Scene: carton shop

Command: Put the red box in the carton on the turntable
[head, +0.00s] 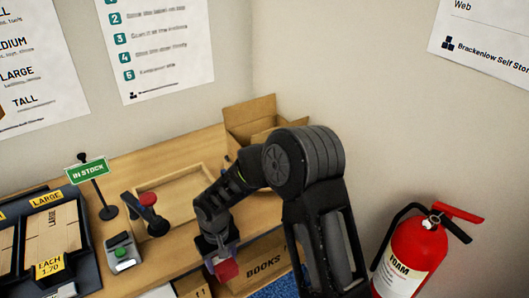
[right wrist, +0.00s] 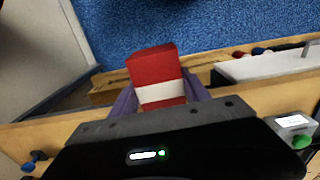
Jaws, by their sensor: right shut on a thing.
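The red box (head: 226,269) is held by my right gripper (head: 218,256), low in front of the wooden counter in the head view. In the right wrist view the red box (right wrist: 153,66) has a white band and sits between the two purple fingers (right wrist: 158,102), which are shut on it. An open carton (head: 249,112) with raised flaps stands at the back corner of the counter. My right arm hides part of it, and its inside does not show. I cannot make out a turntable under it. My left gripper is not in view.
A carton marked BOOKS (head: 258,275) is below the counter edge. A shallow wooden tray (head: 183,190), a red-knobbed dark tool (head: 146,214), a green-button box (head: 122,254) and an IN STOCK sign (head: 87,171) are on the counter. A fire extinguisher (head: 409,258) stands right.

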